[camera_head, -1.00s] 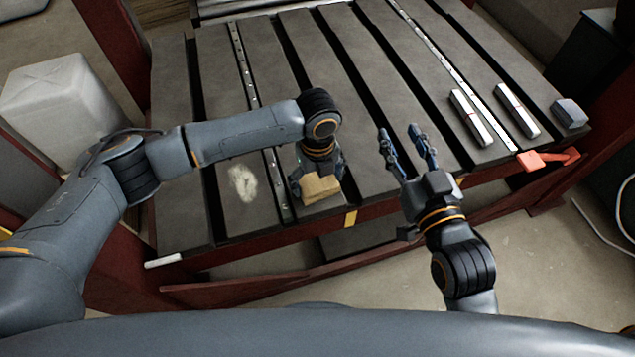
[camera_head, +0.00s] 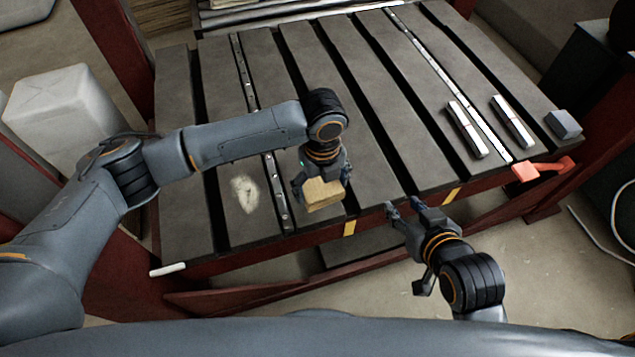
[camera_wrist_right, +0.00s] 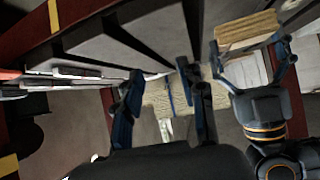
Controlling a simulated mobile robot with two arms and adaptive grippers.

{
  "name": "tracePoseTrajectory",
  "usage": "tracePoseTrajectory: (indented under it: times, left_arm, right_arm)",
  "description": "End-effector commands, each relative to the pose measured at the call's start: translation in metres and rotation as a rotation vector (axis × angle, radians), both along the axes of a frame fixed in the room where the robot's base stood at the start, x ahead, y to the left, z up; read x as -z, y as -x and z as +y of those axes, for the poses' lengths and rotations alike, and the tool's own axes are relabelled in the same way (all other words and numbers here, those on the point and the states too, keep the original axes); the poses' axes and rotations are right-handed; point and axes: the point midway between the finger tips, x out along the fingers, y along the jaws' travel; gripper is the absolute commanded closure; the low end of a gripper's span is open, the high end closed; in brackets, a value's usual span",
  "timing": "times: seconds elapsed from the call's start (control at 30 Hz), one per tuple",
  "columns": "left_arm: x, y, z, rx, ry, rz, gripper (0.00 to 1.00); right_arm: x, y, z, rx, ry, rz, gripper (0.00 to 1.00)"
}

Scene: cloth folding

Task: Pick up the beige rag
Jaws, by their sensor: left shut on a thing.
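The beige rag (camera_head: 324,194) is a folded, block-shaped cloth near the table's front edge in the head view. My left gripper (camera_head: 321,182) is shut on it, with one finger on either side. The right wrist view also shows the rag (camera_wrist_right: 247,31) at the upper right, between the fingers of my left gripper (camera_wrist_right: 254,60). The rag's underside is hidden in the head view, so I cannot tell whether it touches the table. My right gripper (camera_head: 404,208) is open and empty at the table's front edge, right of the rag. Its spread fingers (camera_wrist_right: 160,90) show in the right wrist view.
The slatted grey table (camera_head: 385,130) has dark gaps between its slats. Two metal bars (camera_head: 467,130) (camera_head: 511,121), a grey block (camera_head: 564,124) and a red clamp-like piece (camera_head: 540,169) lie at the right. A pale patch (camera_head: 244,193) marks the left slats. The middle is clear.

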Motion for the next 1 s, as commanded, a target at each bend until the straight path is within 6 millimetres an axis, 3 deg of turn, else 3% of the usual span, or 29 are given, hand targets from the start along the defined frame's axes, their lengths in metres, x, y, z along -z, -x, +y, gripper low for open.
tracePoseTrajectory:
  times: [0.03, 0.2, 0.4, 0.7, 1.0]
  left_arm:
    - [-0.013, 0.007, -0.004, 0.004, 0.003, -0.001, 0.47]
    - [-0.040, 0.027, -0.015, 0.003, 0.002, -0.001, 0.47]
    - [-0.059, 0.062, -0.034, 0.007, 0.003, 0.000, 0.47]
    - [-0.076, 0.101, -0.054, 0.002, 0.000, 0.000, 0.47]
    - [-0.078, 0.108, -0.057, 0.000, 0.000, 0.000, 0.47]
  right_arm:
    - [0.006, 0.013, -0.005, 0.006, 0.019, 0.082, 0.60]
    - [0.035, 0.063, -0.022, 0.027, 0.077, 0.354, 0.60]
    - [0.044, 0.111, -0.037, 0.045, 0.124, 0.584, 0.60]
    - [0.036, 0.115, -0.038, 0.046, 0.127, 0.603, 0.60]
    - [0.035, 0.115, -0.038, 0.046, 0.127, 0.603, 0.60]
